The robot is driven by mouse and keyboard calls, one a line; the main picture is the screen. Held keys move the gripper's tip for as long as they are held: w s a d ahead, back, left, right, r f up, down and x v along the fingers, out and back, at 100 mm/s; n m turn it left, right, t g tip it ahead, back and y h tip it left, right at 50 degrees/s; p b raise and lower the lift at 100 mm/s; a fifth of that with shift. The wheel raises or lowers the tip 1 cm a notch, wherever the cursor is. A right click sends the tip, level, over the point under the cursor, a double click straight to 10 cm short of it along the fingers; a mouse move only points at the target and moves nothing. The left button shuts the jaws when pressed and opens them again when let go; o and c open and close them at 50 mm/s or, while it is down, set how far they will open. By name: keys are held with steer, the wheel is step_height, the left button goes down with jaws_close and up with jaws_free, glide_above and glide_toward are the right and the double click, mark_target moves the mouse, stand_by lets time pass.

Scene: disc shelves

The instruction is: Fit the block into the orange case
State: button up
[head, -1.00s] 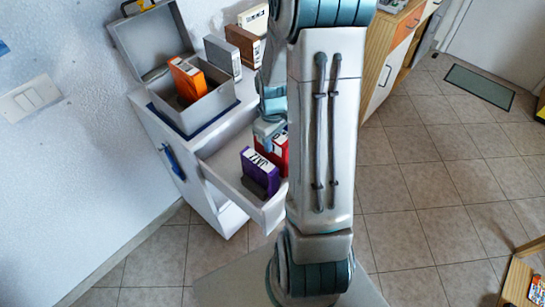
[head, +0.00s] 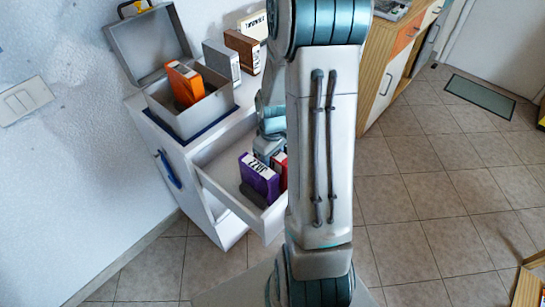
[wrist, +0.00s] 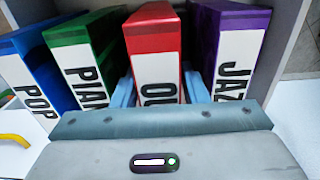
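The orange case (head: 184,84) stands upright in the open grey box (head: 188,112) on top of the white cabinet. My gripper (wrist: 160,92) is down in the open drawer. Its pale blue fingers lie on either side of a red case (wrist: 154,50), close to its sides; I cannot tell whether they press on it. In the head view the red case (head: 280,172) is mostly hidden by my arm and the purple case. No separate thing that is plainly a block shows.
A purple JAZZ case (wrist: 232,45) stands right of the red one; green (wrist: 85,55) and blue (wrist: 50,70) cases stand left. The drawer (head: 236,202) is pulled out. Floor to the right is open.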

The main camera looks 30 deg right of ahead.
step_height(320, 180, up, 12)
steer(key=shift+r+p, duration=0.1)
steer(key=shift+p, duration=0.6)
steer(key=s+a+r+m+t, duration=0.2)
steer(key=s+a+r+m, duration=0.2)
steer(key=s+a+r, duration=0.4)
steer(key=s+a, duration=0.4)
steer(key=shift+r+t, duration=0.2)
steer(key=shift+t, duration=0.1)
steer(key=p+v, duration=0.2)
steer(key=v, duration=0.1)
steer(key=shift+w+p, duration=0.3)
steer(key=shift+p, duration=0.05)
